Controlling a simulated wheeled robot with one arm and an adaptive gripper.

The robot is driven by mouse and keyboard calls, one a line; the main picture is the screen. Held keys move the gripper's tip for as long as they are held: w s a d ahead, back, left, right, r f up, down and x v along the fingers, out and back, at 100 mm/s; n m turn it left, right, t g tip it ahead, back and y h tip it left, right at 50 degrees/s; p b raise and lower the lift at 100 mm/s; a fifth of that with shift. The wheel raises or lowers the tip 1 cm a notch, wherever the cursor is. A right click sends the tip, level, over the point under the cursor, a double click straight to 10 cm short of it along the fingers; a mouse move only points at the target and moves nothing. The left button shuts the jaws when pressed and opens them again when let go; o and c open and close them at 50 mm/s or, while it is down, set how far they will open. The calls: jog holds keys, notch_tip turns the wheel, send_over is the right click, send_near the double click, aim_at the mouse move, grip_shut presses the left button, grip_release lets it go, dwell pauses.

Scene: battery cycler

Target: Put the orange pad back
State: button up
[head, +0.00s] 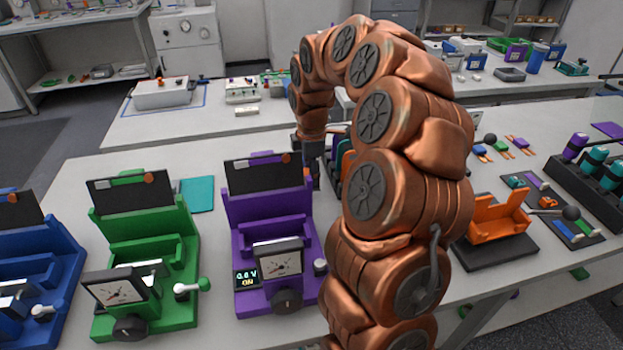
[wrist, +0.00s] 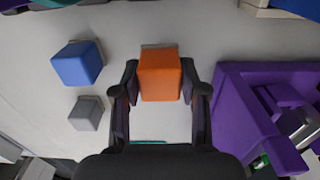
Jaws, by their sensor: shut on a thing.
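The orange pad (wrist: 160,75) looks like a small block in the wrist view. It sits between the two fingertips of my gripper (wrist: 160,92), which is shut on it. I cannot tell whether its underside touches the table. In the head view my gripper (head: 312,172) points down just behind the right side of the purple cycler (head: 228,210). My arm and gripper hide the pad there. In the wrist view the purple cycler (wrist: 232,95) stands close to the right of my gripper.
In the wrist view a blue block (wrist: 77,63) and a grey block (wrist: 87,113) are left of the pad. In the head view a green cycler (head: 150,255) and a teal mat (head: 197,195) are left, and an orange stand (head: 490,218) is right.

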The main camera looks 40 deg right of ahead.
jog(key=shift+f, duration=1.25)
jog(key=shift+f, duration=0.1)
jog(key=o, duration=1.2)
notch_tip(320, 180, up, 12)
jog(key=shift+r+b, duration=0.15)
jog(key=shift+b, duration=0.65)
jog(key=shift+s, duration=0.1)
